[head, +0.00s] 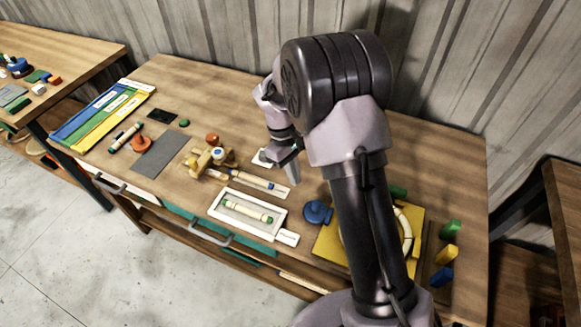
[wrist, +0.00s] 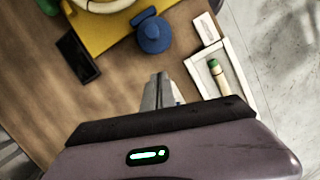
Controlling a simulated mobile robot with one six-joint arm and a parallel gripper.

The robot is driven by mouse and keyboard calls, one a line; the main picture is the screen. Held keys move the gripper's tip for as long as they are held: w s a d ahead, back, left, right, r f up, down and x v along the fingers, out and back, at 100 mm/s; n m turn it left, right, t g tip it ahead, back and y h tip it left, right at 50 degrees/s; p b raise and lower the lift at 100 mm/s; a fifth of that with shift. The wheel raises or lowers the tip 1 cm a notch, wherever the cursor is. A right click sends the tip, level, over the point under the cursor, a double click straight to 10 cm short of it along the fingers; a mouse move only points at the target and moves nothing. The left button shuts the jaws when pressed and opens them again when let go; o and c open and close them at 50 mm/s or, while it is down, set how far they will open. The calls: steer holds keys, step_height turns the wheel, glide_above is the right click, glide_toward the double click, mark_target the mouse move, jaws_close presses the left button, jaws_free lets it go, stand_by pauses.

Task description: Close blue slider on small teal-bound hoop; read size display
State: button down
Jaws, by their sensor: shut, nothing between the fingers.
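A cream hoop (head: 405,230) lies on a yellow board (head: 326,250), largely hidden behind my arm; its edge also shows in the wrist view (wrist: 100,5). I cannot make out teal binding on it. A blue round-knobbed piece (head: 317,212), likely the slider, stands at the board's edge; it also shows in the wrist view (wrist: 154,36). A dark rectangular box (wrist: 78,57), possibly the display, lies beside the board with no readable text. My gripper (head: 295,180) is shut and empty above the table, behind the blue piece; its fingertips show in the wrist view (wrist: 160,88).
A white tray (head: 216,207) holds a green-ended cane piece (head: 245,211); a white card (head: 287,237) lies beside it. A wooden jig (head: 208,160), grey mat (head: 160,153) and coloured strips (head: 100,115) are left. Green, yellow and blue blocks (head: 446,254) stand right. Bare tabletop lies behind.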

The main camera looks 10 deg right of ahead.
steer(key=b+x, duration=0.1)
steer(key=x, duration=0.3)
steer(key=shift+f, duration=0.1)
steer(key=s+d, duration=0.1)
steer(key=s+d+b, duration=0.1)
steer(key=shift+s, duration=0.4)
steer(key=shift+s+d, duration=0.15)
steer(key=shift+s, duration=0.1)
